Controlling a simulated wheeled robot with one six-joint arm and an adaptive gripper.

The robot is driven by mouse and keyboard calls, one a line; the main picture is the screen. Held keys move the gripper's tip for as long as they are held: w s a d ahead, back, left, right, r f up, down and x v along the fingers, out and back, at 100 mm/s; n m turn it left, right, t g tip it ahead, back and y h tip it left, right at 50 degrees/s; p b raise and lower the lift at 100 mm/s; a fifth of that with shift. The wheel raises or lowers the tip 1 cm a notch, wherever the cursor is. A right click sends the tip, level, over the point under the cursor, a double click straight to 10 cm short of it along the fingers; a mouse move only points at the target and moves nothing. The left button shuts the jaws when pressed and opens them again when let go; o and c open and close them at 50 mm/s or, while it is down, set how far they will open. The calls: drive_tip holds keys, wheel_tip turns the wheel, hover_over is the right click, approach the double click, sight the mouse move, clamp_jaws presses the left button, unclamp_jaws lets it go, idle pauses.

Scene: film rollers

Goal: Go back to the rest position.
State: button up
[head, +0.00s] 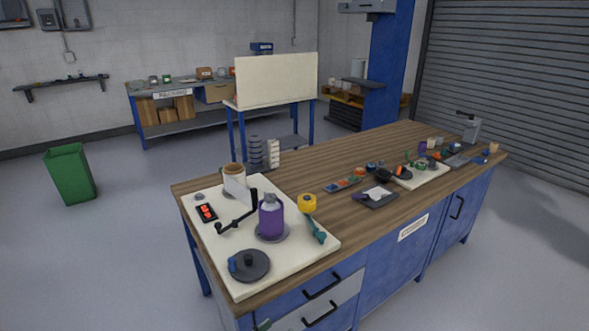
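My gripper is not in view, and no part of my arm can be made out for sure. The long wooden-topped workbench (300,165) with blue drawers stands in front of me. On its near left end lies a cream board (222,255). On the board are a purple bottle-like item (271,217), a dark round disc (249,265) with a blue part, a black crank-like piece (237,222), a cream roll (234,177), and a small black box with red parts (206,212). A yellow roll (307,203) and a teal tool (315,229) lie at its right side.
A second white board (420,176) with small parts is farther right, near a dark tray (377,197). A small greenish thing (262,325) shows at the bottom edge, unclear. A green bin (69,173) stands left. The floor (110,245) at left is clear.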

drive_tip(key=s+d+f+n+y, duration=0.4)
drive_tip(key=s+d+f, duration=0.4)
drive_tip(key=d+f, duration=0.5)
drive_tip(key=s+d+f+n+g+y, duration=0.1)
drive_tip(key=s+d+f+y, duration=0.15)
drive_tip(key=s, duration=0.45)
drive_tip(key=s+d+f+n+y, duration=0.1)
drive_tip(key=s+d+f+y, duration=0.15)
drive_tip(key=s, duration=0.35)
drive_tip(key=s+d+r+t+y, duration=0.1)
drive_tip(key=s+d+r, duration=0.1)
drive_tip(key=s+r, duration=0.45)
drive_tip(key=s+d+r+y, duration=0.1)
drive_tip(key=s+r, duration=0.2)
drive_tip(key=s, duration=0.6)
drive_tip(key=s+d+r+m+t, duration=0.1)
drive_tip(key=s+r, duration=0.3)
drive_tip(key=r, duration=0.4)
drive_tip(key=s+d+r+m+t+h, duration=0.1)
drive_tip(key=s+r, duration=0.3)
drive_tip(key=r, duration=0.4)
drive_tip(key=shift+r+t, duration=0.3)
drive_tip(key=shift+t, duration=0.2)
